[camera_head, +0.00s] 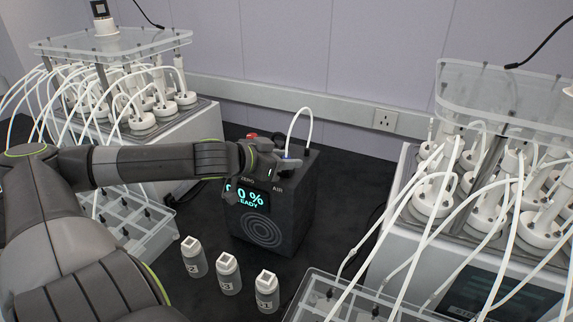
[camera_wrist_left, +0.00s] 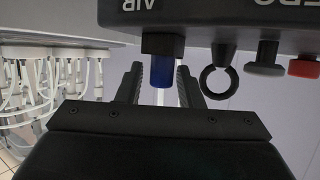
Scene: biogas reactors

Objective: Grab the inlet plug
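The inlet plug (camera_head: 290,157) is blue, with a white tube rising from it, and sits at the AIR port on top of a black analyser box (camera_head: 262,225). In the left wrist view the blue plug (camera_wrist_left: 162,72) is seated in a dark collar beside the AIR label, which appears upside down. My left gripper (camera_head: 281,163) is at the top of the box by the plug. In the left wrist view its two fingers stand apart on either side of the plug, with visible gaps. My right gripper is not in view.
The wrist view shows a black ring (camera_wrist_left: 217,82), a grey knob (camera_wrist_left: 266,62) and a red knob (camera_wrist_left: 304,68) beside the plug. Several small bottles (camera_head: 228,273) stand before the box. Tubed reactor units stand at left (camera_head: 165,135) and right (camera_head: 470,275).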

